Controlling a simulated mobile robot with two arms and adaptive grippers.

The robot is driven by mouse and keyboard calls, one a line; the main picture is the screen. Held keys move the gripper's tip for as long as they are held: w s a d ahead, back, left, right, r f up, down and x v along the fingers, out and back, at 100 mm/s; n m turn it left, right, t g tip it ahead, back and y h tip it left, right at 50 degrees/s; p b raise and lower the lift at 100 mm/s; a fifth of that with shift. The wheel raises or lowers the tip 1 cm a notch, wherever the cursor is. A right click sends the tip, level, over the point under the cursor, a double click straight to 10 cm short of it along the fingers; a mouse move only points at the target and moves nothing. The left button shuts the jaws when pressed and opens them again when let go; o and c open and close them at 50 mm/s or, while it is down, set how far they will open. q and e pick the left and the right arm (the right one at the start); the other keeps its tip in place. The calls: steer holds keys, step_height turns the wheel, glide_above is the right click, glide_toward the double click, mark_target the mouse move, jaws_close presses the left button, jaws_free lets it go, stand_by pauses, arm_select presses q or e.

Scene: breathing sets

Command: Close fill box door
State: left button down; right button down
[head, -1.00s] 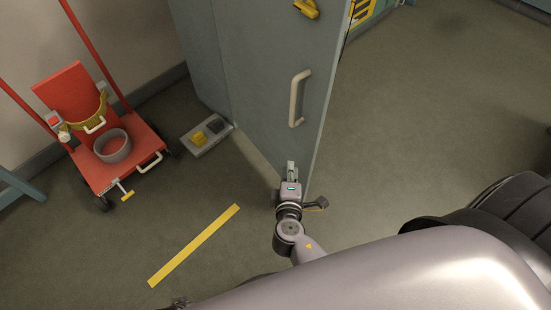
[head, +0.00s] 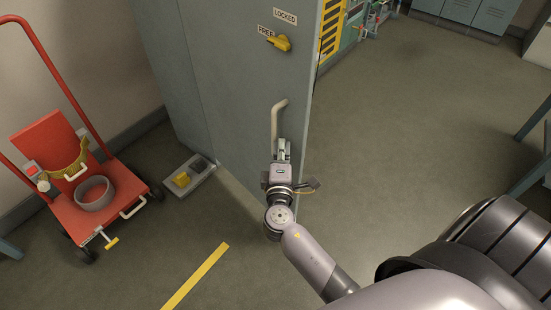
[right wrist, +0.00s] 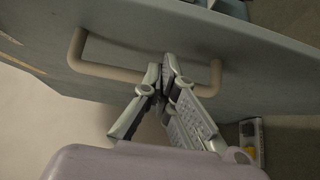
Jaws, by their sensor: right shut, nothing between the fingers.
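The grey-blue door (head: 232,90) of the fill box stands upright in the middle of the head view. Its pale bar handle (head: 277,115) also crosses the right wrist view (right wrist: 110,72). A yellow turn knob (head: 279,43) sits above it, by labels reading FREE and LOCKED. My right gripper (head: 283,147) is at the lower end of the handle in the head view. In the wrist view its fingertips (right wrist: 166,66) are together, empty, and overlap the handle bar; contact is unclear. I cannot tell how far the door stands from its frame. My left gripper is not in view.
A red trolley (head: 75,195) with a grey ring (head: 95,193) stands at left. A low grey box with a yellow pedal (head: 182,180) lies on the floor by the door. A yellow floor strip (head: 195,277) is in front. The floor to the right is open.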

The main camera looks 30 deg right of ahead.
steer(key=shift+w+d, duration=0.2)
steer(key=shift+d, duration=0.75)
steer(key=shift+d, duration=0.1)
